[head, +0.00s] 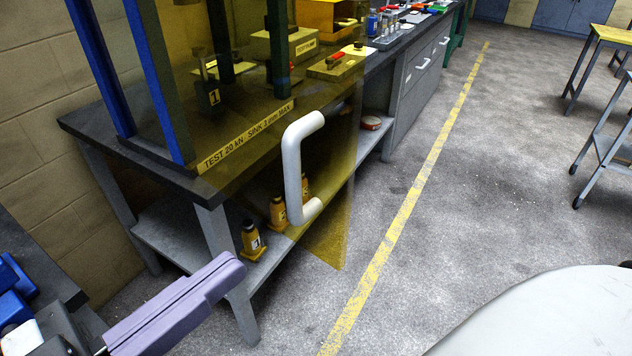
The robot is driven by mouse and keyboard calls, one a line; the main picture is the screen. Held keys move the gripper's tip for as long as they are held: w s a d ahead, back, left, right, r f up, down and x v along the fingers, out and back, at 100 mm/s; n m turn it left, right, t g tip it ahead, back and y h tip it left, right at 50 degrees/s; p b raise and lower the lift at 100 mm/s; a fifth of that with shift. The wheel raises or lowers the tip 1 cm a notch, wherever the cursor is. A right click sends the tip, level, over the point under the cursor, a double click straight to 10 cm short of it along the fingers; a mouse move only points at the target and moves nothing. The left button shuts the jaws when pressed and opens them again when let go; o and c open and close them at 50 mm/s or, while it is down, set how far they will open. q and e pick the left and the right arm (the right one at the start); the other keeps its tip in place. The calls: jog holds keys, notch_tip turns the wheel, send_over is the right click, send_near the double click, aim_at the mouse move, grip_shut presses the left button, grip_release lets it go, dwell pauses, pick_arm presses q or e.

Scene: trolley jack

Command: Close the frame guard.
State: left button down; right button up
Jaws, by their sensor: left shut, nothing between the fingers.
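The frame guard (335,225) is a see-through yellow panel on the press frame. It stands swung out, with its free side and lower corner over the floor in front of the bench. A white bar handle (292,170) is fixed near its free side. The frame has blue posts (160,80) at the left and dark green posts behind the panel. My left gripper (235,268), with purple fingers, is shut and empty at the lower left. It is apart from the guard, below and left of the handle in the picture. My right gripper is not in view.
The dark-topped bench (90,125) runs back along the wall. Several yellow bottle jacks (252,240) stand on its lower shelf, partly seen through the panel. A label strip (245,135) reads TEST 20 kN. Open floor with a yellow line (400,215) lies right of the guard.

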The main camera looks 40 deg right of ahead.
pick_arm(q)
jog(key=b, duration=0.7)
send_near(344, 179)
jog(key=p+x, duration=0.1)
jog(key=x, duration=0.3)
jog(key=shift+w+d, duration=0.1)
jog(key=shift+d, duration=0.4)
jog(key=shift+d, duration=0.1)
